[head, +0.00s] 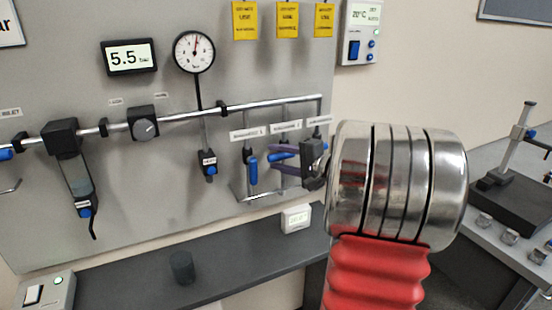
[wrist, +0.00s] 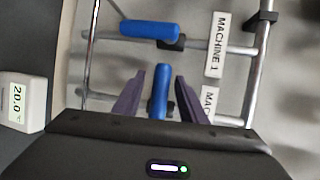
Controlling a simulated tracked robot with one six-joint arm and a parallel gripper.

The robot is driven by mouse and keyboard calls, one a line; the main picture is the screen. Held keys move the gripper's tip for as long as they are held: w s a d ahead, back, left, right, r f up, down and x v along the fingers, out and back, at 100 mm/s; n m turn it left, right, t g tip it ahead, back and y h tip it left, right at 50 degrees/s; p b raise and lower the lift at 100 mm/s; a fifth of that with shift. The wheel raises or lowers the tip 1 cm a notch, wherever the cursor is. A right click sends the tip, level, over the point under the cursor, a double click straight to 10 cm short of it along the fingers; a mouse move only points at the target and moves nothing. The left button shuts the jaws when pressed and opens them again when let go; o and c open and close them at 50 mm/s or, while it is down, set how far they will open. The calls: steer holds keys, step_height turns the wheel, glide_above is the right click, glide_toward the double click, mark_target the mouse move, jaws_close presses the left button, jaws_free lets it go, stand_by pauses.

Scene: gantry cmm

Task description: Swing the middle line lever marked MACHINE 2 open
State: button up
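The middle line lever is a blue handle (head: 281,156) below the middle label (head: 286,126) on the wall panel. In the wrist view the blue handle (wrist: 160,92) lies crosswise to the drop pipes. The label beside it (wrist: 208,103) shows only its first letters; the right finger hides the rest. My gripper (wrist: 160,80) is open, with one purple finger on each side of this handle and a gap on both sides. In the head view my gripper (head: 286,160) reaches in from the right.
The MACHINE 1 lever (wrist: 150,29) lies along its own pipe, close beside my fingers; it hangs down in the head view (head: 253,170). A white display box (wrist: 20,103) stands on the dark shelf (head: 200,268). The upper pipe (head: 180,117) runs across the panel.

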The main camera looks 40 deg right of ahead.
steer(key=shift+w, duration=0.4)
steer(key=shift+c, duration=0.2)
steer(key=shift+f, duration=0.1)
jaws_close()
